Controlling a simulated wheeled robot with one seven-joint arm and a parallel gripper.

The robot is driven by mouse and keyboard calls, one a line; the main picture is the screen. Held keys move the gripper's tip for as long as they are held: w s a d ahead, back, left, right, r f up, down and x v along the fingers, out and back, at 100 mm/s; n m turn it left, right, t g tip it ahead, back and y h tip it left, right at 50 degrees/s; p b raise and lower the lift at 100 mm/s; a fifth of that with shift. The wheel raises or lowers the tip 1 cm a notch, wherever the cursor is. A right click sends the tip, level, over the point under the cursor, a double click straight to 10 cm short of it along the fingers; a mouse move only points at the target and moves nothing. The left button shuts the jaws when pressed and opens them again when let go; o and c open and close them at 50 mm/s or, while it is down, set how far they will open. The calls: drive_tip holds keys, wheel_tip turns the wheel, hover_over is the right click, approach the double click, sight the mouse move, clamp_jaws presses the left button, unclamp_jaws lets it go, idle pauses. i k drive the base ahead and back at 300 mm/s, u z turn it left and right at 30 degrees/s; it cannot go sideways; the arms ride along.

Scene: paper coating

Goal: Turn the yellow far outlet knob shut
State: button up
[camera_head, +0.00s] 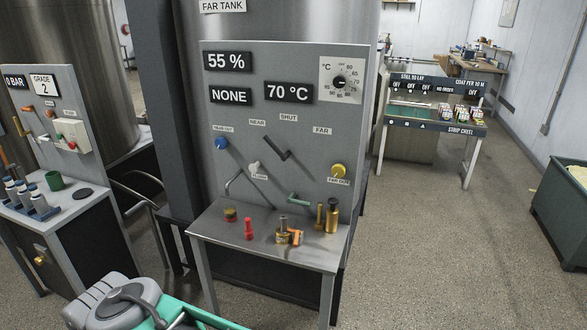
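The yellow far outlet knob (338,170) is on the right side of the grey control panel (305,125), just above a label that seems to read FAR OUT (338,181). It looks round and faces outward; I cannot tell how far it is turned. A blue knob (222,143) sits at the left of the same panel, and a small white knob (254,168) marked FLUSH is between them. A dark lever (276,148) is under the SHUT label, between NEAR and FAR. My gripper is not in view, and nothing touches the yellow knob.
A metal shelf (220,240) juts out below the panel. It carries a red piece (249,229), brass fittings (283,235) and a brass cylinder (332,216) below the yellow knob. Another panel and bench (70,215) stand left. Floor at right (430,250) is clear.

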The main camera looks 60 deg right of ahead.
sight(339, 171)
drive_tip(key=i, duration=0.8)
drive_tip(key=z, duration=1)
drive_tip(key=i, duration=0.55)
drive_tip(key=z, duration=0.7)
